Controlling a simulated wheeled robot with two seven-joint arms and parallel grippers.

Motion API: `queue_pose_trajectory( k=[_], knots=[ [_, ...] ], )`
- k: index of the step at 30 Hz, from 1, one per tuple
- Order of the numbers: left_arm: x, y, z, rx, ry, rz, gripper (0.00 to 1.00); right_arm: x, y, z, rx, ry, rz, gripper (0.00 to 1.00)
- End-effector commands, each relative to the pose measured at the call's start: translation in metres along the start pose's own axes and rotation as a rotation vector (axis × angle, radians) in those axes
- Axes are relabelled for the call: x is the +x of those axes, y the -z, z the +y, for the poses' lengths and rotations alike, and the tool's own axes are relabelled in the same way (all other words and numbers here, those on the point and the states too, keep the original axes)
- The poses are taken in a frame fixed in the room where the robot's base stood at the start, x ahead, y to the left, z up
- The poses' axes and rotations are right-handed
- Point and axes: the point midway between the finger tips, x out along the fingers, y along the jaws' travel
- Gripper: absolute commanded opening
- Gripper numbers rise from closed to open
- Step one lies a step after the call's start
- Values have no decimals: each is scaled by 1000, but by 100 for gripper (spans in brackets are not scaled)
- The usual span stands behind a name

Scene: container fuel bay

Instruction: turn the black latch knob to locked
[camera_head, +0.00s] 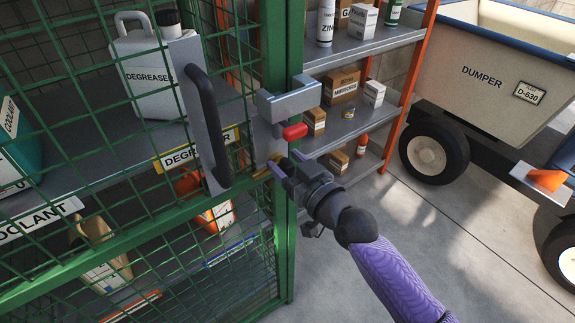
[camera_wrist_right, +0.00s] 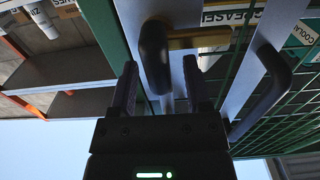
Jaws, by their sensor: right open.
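In the right wrist view the black latch knob (camera_wrist_right: 154,52) is a rounded, elongated dark lever in front of a grey plate, with a brass bar (camera_wrist_right: 198,38) beside it. My right gripper (camera_wrist_right: 160,82) is open, its two fingers on either side of the knob's near end; I cannot tell whether they touch it. In the head view my right gripper (camera_head: 288,165) is at the green door edge, just below a grey latch box (camera_head: 289,98) with a red piece (camera_head: 294,132). The knob is mostly hidden there by the gripper. My left gripper is not in view.
A green mesh cage door (camera_head: 140,215) carries a black pull handle (camera_head: 207,125) left of the latch. Degreaser and coolant containers stand behind the mesh. Open shelves (camera_head: 345,50) with boxes stand behind right. A dumper (camera_head: 480,70) is far right. The floor between is clear.

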Motion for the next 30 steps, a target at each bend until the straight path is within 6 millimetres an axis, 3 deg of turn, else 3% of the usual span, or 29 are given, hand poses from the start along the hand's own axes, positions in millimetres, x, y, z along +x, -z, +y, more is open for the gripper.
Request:
queue_pose_trajectory(
  k=[7, 15, 16, 30],
  knots=[
    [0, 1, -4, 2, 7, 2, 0, 1, 0, 0, 0, 0, 0, 60],
    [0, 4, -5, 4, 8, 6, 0, 0, 0, 0, 0, -1, -1, 2],
    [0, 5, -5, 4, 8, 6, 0, 0, 0, 0, 0, -1, -1, 0],
    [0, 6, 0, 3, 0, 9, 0, 0, 0, 2, 60, -1, -1, 0]
  ],
)
